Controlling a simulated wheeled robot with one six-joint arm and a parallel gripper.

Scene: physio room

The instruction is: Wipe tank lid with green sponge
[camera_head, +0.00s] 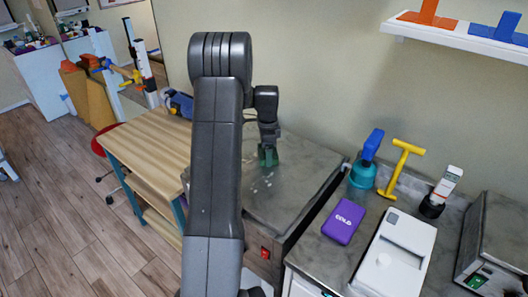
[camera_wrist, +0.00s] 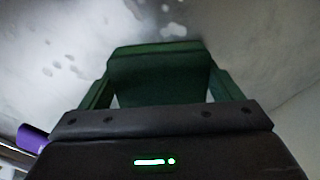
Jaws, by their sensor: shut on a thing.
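The tank lid (camera_head: 305,172) is a flat grey metal top beside the wooden cart, against the wall. Several pale spots mark it near my gripper, and they also show on the lid in the wrist view (camera_wrist: 75,30). My gripper (camera_head: 268,150) points down over the back left part of the lid. It is shut on the green sponge (camera_wrist: 158,78), which is dark green in the wrist view. The sponge is low at the lid; I cannot tell whether it touches. My arm hides the lid's left side in the head view.
A wooden cart (camera_head: 150,150) stands left. A wall shelf (camera_head: 460,37) is at upper right.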

